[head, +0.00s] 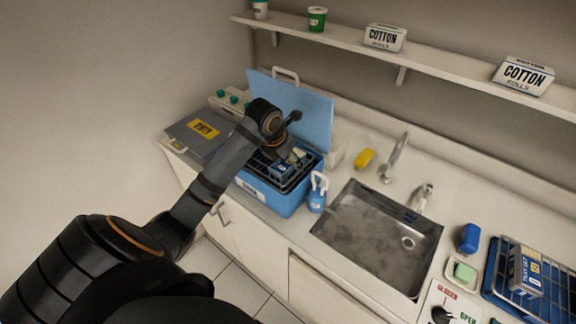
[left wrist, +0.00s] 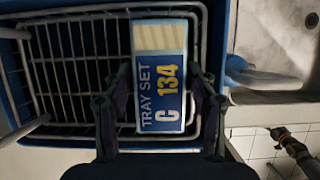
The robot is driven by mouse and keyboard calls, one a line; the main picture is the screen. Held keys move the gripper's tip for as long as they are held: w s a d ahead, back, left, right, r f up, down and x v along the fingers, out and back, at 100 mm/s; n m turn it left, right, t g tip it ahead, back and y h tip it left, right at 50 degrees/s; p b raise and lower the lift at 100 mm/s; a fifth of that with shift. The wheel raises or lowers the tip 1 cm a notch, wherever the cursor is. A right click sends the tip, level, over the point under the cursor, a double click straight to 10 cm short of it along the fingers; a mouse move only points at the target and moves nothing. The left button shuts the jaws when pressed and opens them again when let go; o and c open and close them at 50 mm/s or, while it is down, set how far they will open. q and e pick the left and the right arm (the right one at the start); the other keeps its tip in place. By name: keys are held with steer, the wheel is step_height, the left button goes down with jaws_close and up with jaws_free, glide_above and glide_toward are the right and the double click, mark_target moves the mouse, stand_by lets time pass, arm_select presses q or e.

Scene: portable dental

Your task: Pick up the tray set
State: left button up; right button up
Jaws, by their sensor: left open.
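The tray set (left wrist: 160,65) is a box with a cream top part and a blue label reading "TRAY SET C 134". It lies in a dark wire basket (left wrist: 65,75) inside a blue open tub (head: 283,203). In the head view the tray set (head: 281,172) is partly hidden by my left gripper (head: 289,153). In the left wrist view my left gripper (left wrist: 160,95) is open, with one finger on each side of the box. I cannot tell whether the fingers touch it.
The tub's blue lid (head: 305,110) stands upright behind it. A blue bottle (head: 317,193) and the sink (head: 375,235) are to its right. A grey case (head: 200,133) is to its left. A blue rack (head: 500,290) holds another labelled box (head: 525,270) at far right.

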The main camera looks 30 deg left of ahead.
mark_target(288, 160)
arm_select(q)
steer(key=c, duration=1)
steer(key=shift+r, duration=0.5)
step_height(288, 160, up, 3)
steer(key=shift+f, duration=0.1)
steer(key=s+r+b, duration=0.1)
steer(key=s+r, duration=0.4)
steer(key=shift+s+d+r+b, duration=0.1)
steer(key=shift+s+r+b, duration=0.15)
steer(key=shift+r+b, duration=0.15)
steer(key=s+r+b, duration=0.1)
steer(key=s+b, duration=0.1)
steer(key=b, duration=0.1)
steer(key=s+d+r+b, duration=0.1)
steer(key=s+b, duration=0.2)
steer(key=s+r+b, duration=0.2)
steer(key=s+b, duration=0.1)
steer(key=shift+s+d, duration=0.15)
steer(key=shift+s, duration=0.1)
